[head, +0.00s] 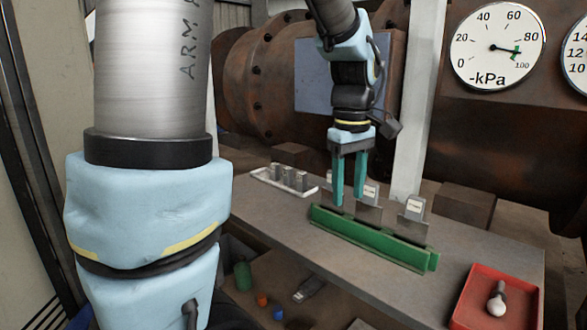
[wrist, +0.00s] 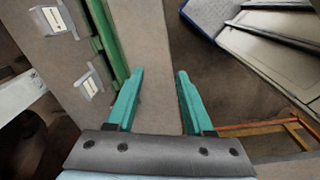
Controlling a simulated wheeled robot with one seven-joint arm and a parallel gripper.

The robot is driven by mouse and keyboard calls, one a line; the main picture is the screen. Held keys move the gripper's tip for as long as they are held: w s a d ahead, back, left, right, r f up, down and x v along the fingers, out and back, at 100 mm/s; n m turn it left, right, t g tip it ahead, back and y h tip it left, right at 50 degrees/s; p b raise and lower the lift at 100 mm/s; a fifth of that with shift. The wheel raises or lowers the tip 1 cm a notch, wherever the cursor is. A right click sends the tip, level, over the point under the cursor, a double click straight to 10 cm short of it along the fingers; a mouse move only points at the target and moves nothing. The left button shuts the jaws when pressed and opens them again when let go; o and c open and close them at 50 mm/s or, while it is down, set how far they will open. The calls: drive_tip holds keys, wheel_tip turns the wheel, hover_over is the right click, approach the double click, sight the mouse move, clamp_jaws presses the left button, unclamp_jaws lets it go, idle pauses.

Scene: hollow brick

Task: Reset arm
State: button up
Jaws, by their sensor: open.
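My gripper (head: 348,190) has two teal fingers that point down and stand apart with nothing between them. In the head view it hangs over the bench, at the left end of a green rail (head: 370,238). In the wrist view my gripper (wrist: 158,95) is open over bare brown surface. The green rail (wrist: 112,50) shows there to the left of the fingers. Whether the fingertips touch anything cannot be told.
Grey plates with white labels (head: 414,210) stand behind the rail. A white tray (head: 262,176) with metal pieces lies at the back left. A red tray (head: 463,308) holds a bulb-like item (head: 497,300). A lower shelf holds small bottles (head: 243,275). A white post (head: 414,110) rises behind the bench.

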drive_tip(key=s+a+f+m, duration=0.1)
drive_tip(key=a+f+m, duration=0.2)
drive_tip(key=a+f, duration=0.2)
drive_tip(key=s+a+f+m+t, duration=0.1)
drive_tip(key=a+f+m, duration=0.3)
drive_tip(key=a, duration=0.8)
drive_tip(key=shift+s+a+f, duration=0.15)
drive_tip(key=shift+s+f, duration=0.05)
drive_tip(key=shift+f, duration=0.65)
